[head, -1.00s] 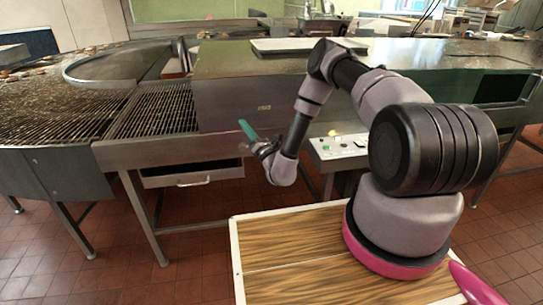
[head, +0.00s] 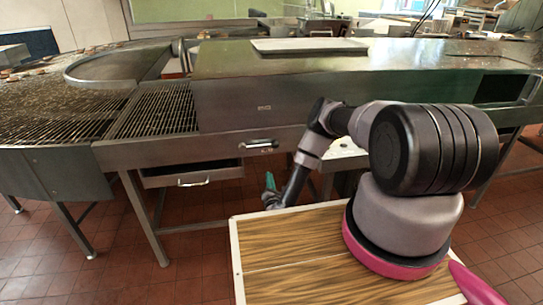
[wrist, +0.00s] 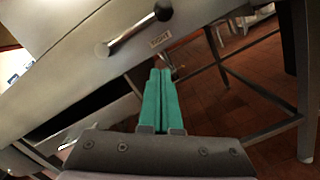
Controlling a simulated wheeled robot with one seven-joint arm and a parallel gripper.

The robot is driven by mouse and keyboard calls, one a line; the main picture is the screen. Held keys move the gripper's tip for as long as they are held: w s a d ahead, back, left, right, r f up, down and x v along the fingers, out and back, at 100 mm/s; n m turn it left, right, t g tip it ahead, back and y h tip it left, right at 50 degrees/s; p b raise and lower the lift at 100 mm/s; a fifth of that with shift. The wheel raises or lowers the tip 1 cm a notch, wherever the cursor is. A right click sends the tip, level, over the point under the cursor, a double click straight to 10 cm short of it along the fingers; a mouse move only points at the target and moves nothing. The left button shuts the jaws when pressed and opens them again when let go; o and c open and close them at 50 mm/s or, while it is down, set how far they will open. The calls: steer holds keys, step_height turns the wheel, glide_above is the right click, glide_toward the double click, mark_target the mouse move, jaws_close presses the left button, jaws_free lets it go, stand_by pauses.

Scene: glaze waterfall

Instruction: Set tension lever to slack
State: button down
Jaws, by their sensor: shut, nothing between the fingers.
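A bar-shaped lever (head: 258,144) sits on the steel front panel of the machine, lying roughly level in the head view.
An open drawer (head: 193,180) with a bar handle hangs under the machine, left of my gripper. Steel legs (wrist: 255,85) stand to the right in the wrist view. Tiled floor (head: 200,255) lies clear below.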

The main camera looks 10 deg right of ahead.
mark_target(259, 146)
steer(key=w+r, duration=0.1)
steer(key=w, duration=0.2)
steer(key=w+d+r, duration=0.1)
steer(key=w, duration=0.3)
steer(key=w+d+r, duration=0.1)
steer(key=w, duration=0.2)
steer(key=shift+w, duration=0.15)
steer(key=shift+d+r, duration=0.45)
steer(key=shift+r, duration=0.2)
steer(key=shift+d+r, duration=0.1)
steer(key=shift+d, duration=0.05)
